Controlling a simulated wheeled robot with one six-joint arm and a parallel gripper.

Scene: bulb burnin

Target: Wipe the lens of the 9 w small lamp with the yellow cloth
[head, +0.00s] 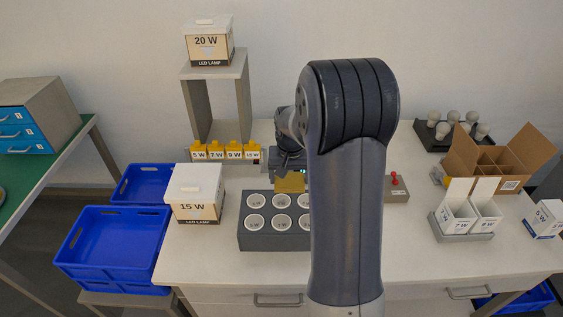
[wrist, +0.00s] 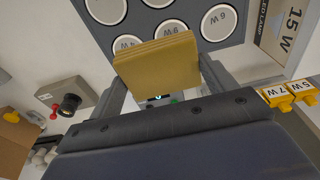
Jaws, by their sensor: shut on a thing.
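My gripper (wrist: 162,78) is shut on the yellow cloth (wrist: 155,60), a folded flat pad between the fingers. In the head view the cloth (head: 291,182) hangs below my gripper (head: 287,168), at the far edge of a dark grey block (head: 270,240) with white round lamp faces. In the wrist view the face marked 9 W (wrist: 171,28) is just beyond the cloth, with 4 W (wrist: 127,42) and 6 W (wrist: 219,22) beside it. The cloth covers part of the view near 9 W; I cannot tell whether they touch. My arm hides the block's right side.
The 15 W box (head: 195,193) stands left of the block. Yellow tags (head: 227,152) and a shelf with the 20 W box (head: 208,42) are behind. A red-knobbed device (head: 396,186), white cartons (head: 466,212) and a cardboard box (head: 490,165) are right. Front table is clear.

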